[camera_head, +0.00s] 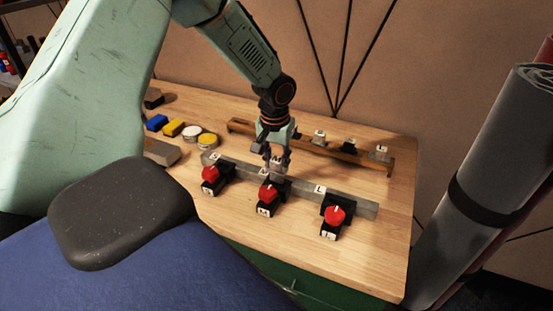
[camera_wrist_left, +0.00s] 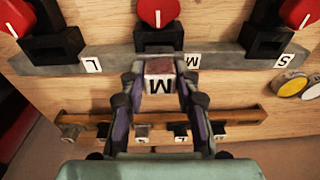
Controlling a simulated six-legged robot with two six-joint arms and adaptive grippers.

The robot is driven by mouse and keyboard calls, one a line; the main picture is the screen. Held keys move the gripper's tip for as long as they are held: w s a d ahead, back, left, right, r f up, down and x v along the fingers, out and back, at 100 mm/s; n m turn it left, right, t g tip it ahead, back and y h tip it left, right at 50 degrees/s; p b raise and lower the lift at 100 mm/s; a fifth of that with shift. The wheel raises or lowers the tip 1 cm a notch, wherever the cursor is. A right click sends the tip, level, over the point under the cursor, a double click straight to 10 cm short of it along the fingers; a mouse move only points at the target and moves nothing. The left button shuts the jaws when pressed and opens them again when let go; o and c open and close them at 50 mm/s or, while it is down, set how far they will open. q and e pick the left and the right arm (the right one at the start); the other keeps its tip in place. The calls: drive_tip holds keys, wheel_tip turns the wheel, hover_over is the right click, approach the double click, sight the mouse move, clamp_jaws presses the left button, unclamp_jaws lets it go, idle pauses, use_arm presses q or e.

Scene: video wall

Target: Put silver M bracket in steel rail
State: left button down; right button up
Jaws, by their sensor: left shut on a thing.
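The silver M bracket (camera_head: 277,162) is between the fingers of my left gripper (camera_head: 276,153), which is shut on it. In the left wrist view the bracket (camera_wrist_left: 159,69) shows its M label, with a finger on each side. The steel rail (camera_head: 304,184) runs across the table under the gripper, with S, M and L labels. In the left wrist view the bracket is at the middle of the rail (camera_wrist_left: 116,58), beside the rail's M label (camera_wrist_left: 192,60). I cannot tell whether it touches the rail. My right gripper is not in view.
Black clamps with red knobs (camera_head: 268,194) line the rail's front side. A wooden rack (camera_head: 236,127) behind holds several small pieces. A grey roll (camera_head: 500,165) stands at right.

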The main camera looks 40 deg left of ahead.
sight(277, 172)
use_arm(q)
drive_tip(key=shift+w+f, duration=0.15)
drive_tip(key=shift+f, duration=0.3)
drive_tip(key=shift+f, duration=0.2)
drive_tip(key=shift+f, duration=0.2)
idle(0.3)
drive_tip(key=shift+f, duration=0.35)
drive_tip(key=shift+f, duration=0.15)
drive_tip(key=shift+f+b, duration=0.5)
drive_tip(key=shift+f, duration=0.4)
idle(0.4)
